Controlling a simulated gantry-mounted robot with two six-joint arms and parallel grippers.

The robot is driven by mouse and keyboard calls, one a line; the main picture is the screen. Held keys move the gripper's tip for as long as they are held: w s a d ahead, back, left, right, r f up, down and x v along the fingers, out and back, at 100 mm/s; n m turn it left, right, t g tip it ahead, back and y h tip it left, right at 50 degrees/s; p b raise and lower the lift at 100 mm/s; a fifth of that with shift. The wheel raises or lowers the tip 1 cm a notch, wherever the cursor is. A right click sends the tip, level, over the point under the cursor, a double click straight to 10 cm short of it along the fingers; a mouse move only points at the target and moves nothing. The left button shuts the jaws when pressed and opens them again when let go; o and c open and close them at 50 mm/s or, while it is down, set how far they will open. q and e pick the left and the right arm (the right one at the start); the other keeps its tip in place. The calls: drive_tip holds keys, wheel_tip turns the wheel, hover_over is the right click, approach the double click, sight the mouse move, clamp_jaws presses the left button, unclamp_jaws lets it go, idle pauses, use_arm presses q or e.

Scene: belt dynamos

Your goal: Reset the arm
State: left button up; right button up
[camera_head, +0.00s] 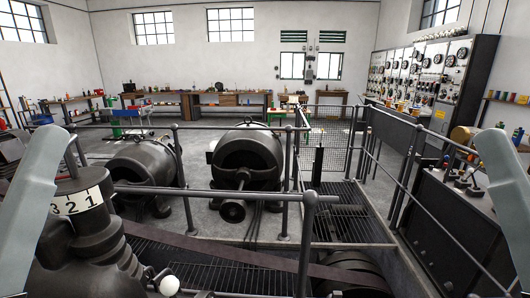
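A pale grey link of my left arm (36,190) shows at the left edge. A matching link of my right arm (503,190) shows at the right edge. Neither gripper can be seen, so I cannot tell whether they are open or shut or hold anything. Both visible links seem raised and stand roughly upright at the sides of the picture, far apart.
A dark machine (85,245) marked "321" stands close at left. Metal railings (250,193) cross in front of two black dynamos (250,160) (142,165). A dark cabinet (455,230) stands at right. Workbenches (235,100) and a gauge panel (425,75) line the walls.

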wheel_tip(320, 180, up, 37)
drive_tip(key=p, duration=3.3)
